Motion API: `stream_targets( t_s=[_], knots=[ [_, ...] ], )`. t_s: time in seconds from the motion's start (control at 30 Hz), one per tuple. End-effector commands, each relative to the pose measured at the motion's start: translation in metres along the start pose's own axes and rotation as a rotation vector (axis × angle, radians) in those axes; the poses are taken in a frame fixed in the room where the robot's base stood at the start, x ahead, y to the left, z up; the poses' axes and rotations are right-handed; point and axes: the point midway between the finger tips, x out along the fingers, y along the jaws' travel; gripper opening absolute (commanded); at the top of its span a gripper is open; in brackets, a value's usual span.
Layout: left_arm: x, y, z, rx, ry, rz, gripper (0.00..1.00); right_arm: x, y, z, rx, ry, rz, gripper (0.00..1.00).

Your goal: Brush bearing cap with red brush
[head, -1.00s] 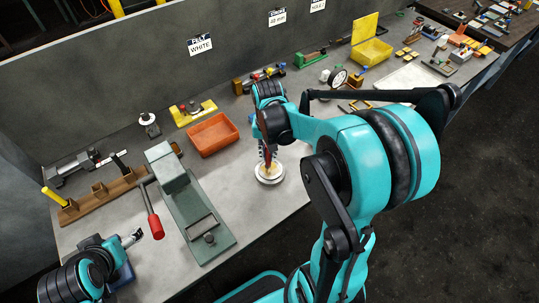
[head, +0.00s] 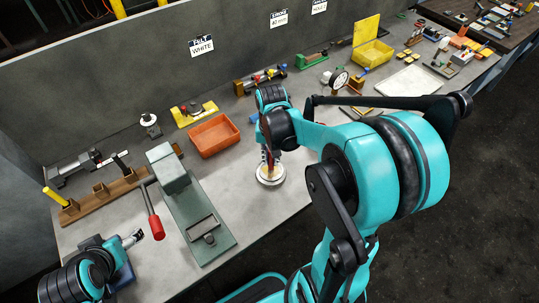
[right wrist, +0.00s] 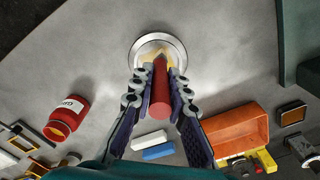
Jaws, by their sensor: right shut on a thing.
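The bearing cap is a round silver disc (head: 270,178) lying on the grey bench below my right gripper. In the right wrist view its bright rim (right wrist: 136,50) shows around a pale tan centre. My right gripper (right wrist: 159,85) is shut on the red brush (right wrist: 160,95), whose pale bristle end is over the cap's middle. The brush (head: 269,158) is partly hidden by the gripper in the head view. Whether the bristles touch the cap is hard to tell. My left gripper (head: 145,238) is at the lower left, away from the cap; its jaws are too small to judge.
A green press (head: 190,205) with a red-handled lever stands left of the cap. An orange tray (head: 214,135) lies behind. A red jar (right wrist: 68,115), a blue block (right wrist: 158,152) and a white block (right wrist: 150,138) lie nearby. Bare bench surrounds the cap.

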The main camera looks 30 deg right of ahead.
Motion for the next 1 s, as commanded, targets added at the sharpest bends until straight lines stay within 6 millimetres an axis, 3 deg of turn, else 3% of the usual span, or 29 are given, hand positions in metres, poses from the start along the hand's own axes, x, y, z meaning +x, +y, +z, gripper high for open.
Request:
stream_targets(
  t_s=[0.47,1.0],
  knots=[
    [0.003,0.0,0.002,0.0,0.0,0.0,0.76,-0.001,-0.021,-0.029,-0.001,0.0,0.0,0.0],
    [0.0,0.0,0.0,0.0,0.0,0.0,0.76,0.0,0.001,0.002,0.0,0.0,0.0,0.0]
  ],
)
